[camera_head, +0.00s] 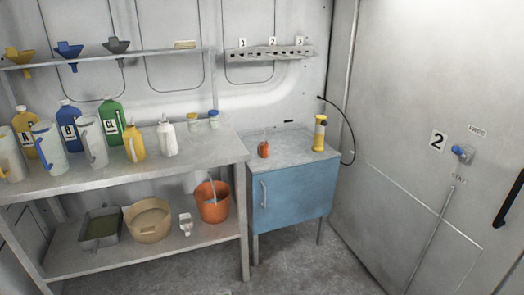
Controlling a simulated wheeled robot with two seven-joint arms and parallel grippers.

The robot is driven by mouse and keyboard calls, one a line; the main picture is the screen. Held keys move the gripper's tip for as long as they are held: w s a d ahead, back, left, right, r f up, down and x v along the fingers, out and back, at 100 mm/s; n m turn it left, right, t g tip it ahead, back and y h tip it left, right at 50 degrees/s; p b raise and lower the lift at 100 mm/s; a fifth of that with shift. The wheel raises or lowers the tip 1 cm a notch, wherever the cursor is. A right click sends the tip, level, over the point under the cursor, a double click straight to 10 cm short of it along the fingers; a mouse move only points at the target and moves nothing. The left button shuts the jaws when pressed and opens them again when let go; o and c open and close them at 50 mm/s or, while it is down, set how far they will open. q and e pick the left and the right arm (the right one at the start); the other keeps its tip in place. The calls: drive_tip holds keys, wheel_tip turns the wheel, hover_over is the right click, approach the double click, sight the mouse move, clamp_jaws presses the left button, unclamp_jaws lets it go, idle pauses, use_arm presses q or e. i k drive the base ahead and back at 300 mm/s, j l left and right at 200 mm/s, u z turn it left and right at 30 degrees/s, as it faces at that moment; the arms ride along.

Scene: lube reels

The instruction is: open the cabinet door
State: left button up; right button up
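The cabinet is a small unit with a grey top (285,147) on metal legs, right of the workbench. Its blue door (295,198) faces me and looks closed. A light vertical handle (263,193) is on the door's left side. Neither of my grippers shows in the head view, so I cannot see whether they are open or shut.
Bare floor (300,272) lies before the cabinet.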

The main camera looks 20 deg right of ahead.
sight(289, 195)
drive_tip(key=i+l+z, duration=0.2)
drive_tip(key=i+l, duration=0.35)
drive_tip(key=i+l+z, duration=0.15)
drive_tip(key=i+l, duration=0.4)
drive_tip(key=i+l+z, duration=0.2)
drive_tip(key=i+l, duration=0.25)
drive_tip(key=i, duration=0.25)
